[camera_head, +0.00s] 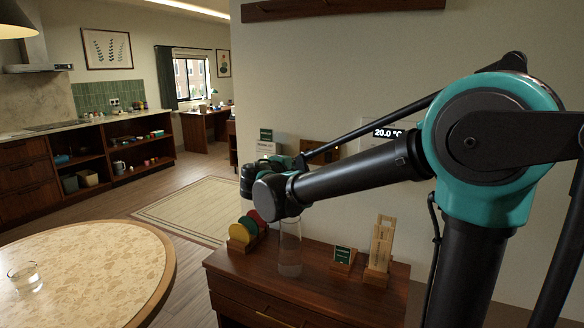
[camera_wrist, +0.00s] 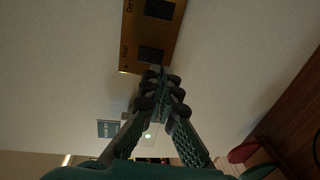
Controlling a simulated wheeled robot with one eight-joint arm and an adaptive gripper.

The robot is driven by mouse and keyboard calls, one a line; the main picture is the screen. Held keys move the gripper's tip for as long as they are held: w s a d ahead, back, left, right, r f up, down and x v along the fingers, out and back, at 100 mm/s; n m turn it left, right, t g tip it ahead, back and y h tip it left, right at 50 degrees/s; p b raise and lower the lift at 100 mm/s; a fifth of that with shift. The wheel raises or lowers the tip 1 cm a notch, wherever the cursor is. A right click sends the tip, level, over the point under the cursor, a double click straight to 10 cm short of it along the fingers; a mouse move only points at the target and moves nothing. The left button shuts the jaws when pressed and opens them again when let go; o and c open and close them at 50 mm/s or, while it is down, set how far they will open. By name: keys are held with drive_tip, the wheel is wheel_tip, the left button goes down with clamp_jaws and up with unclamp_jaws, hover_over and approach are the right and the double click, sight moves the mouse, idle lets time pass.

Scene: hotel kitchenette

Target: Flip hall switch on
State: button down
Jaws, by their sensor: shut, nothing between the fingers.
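A brass-coloured switch plate (camera_wrist: 128,42) with two dark rockers is on the wall in the wrist view. The rocker nearer my gripper (camera_wrist: 152,54) has a small label beside it that seems to read "Hall". The other rocker (camera_wrist: 160,9) has a label cut off by the frame. My gripper (camera_wrist: 160,74) is shut and empty, its fingertips at the edge of the hall rocker; I cannot tell whether they touch it. The rocker's tilt is unclear. In the head view the plate (camera_head: 320,152) shows partly behind my arm, and the fingers are largely hidden.
A wooden cabinet (camera_head: 300,292) below holds a clear glass cylinder (camera_head: 290,255), coloured discs in a stand (camera_head: 243,234), a small sign (camera_head: 343,257) and a wooden card holder (camera_head: 380,250). A display reading 20.0 (camera_head: 387,132) is right of the plate. A round table (camera_head: 95,262) stands left.

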drive_tip(key=shift+x, duration=2.55)
